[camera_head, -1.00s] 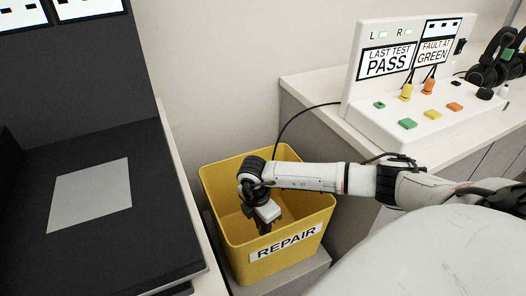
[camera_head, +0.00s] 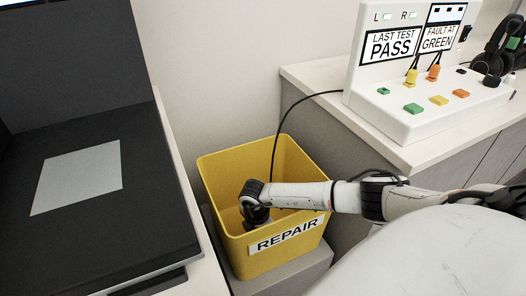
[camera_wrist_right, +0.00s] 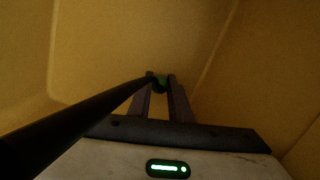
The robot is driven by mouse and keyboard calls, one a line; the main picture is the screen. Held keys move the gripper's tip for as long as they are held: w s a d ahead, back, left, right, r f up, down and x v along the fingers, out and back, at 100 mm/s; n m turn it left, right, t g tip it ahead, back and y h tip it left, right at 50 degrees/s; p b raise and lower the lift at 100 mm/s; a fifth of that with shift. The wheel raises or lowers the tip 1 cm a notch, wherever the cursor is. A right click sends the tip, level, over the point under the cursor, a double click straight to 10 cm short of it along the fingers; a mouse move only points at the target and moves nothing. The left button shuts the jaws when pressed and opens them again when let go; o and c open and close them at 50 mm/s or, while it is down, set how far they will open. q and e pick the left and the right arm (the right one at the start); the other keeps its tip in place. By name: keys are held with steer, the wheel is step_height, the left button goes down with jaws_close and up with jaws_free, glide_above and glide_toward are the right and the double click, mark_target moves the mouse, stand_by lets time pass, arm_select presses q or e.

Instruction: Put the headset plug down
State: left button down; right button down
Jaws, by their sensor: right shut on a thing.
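My right gripper is down inside the yellow bin marked REPAIR (camera_head: 215,215); its fingers are hidden in the head view. A thick black cable (camera_wrist_right: 75,125) runs from the plug toward the lower left of that view. The bin's yellow walls surround the gripper. My left gripper is not in view.
The bin stands between a black-topped bench (camera_head: 110,225) with a grey pad (camera_head: 78,177) and a counter (camera_head: 315,85). On the counter is a white test panel (camera_head: 400,125) reading LAST TEST PASS and FAULT AT GREEN. Headsets (camera_head: 495,50) hang behind it. A black cable (camera_head: 286,115) drops into the bin.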

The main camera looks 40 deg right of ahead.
steer(key=shift+f, duration=0.15)
steer(key=c, duration=1.9)
jaws_free()
steer(key=shift+o, duration=1.4)
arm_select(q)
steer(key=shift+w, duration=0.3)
